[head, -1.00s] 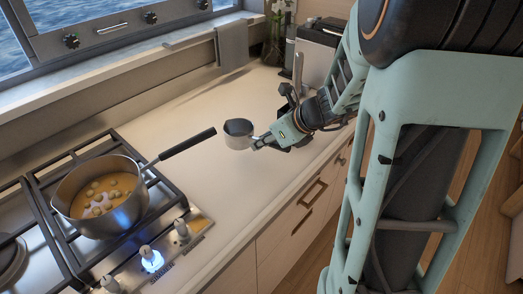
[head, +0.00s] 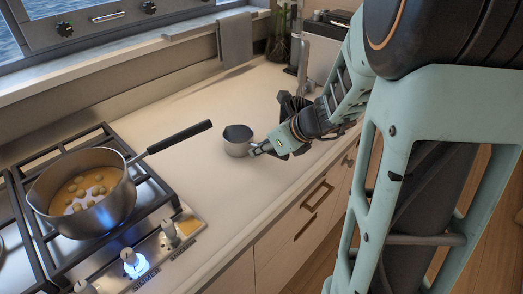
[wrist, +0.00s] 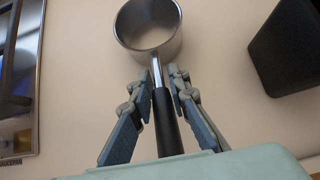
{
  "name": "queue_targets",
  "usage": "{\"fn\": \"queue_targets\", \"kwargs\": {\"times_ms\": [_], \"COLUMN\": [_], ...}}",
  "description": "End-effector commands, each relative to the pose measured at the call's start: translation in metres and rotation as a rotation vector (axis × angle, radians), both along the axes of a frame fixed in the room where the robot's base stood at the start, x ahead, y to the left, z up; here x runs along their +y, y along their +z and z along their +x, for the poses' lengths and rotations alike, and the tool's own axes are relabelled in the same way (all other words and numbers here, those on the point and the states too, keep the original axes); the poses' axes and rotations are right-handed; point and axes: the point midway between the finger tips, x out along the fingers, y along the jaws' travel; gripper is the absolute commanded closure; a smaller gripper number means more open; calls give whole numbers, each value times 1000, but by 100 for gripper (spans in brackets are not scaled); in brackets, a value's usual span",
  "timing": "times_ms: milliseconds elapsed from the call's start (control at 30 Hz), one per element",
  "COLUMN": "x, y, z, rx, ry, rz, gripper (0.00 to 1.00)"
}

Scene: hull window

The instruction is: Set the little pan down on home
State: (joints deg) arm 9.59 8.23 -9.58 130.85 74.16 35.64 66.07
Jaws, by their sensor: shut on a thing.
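The little pan (head: 237,148) is a small metal pan with a dark handle. It is upright over the pale countertop, to the right of the hob. My gripper (head: 258,149) is shut on its handle from the right. In the wrist view the pan's round bowl (wrist: 148,43) is ahead of the fingers, and the black handle runs between the two fingertips (wrist: 163,82). The pan is low over the counter; I cannot tell whether its base touches it. No marking that I can identify as home shows on the counter.
A larger pot (head: 82,205) with food stands on the gas hob, its black handle (head: 180,136) reaching toward the little pan. A towel (head: 235,42) hangs behind. The countertop (head: 150,107) around the pan is mostly clear.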

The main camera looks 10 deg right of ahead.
Motion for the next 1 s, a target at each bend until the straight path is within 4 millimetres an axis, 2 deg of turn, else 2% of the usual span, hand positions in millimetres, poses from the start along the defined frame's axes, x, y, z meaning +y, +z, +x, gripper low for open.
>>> {"fn": "queue_targets", "kwargs": {"times_ms": [233,267,400,767,1000], "x": [0,0,0,0,-17], "y": [-4,-3,-3,2,37], "z": [0,0,0,0,-23], "rx": [-1,0,0,0,-5], "ry": [0,0,0,0,-3], "rz": [1,0,0,0,0], "gripper": [100,81,67,67,67]}}
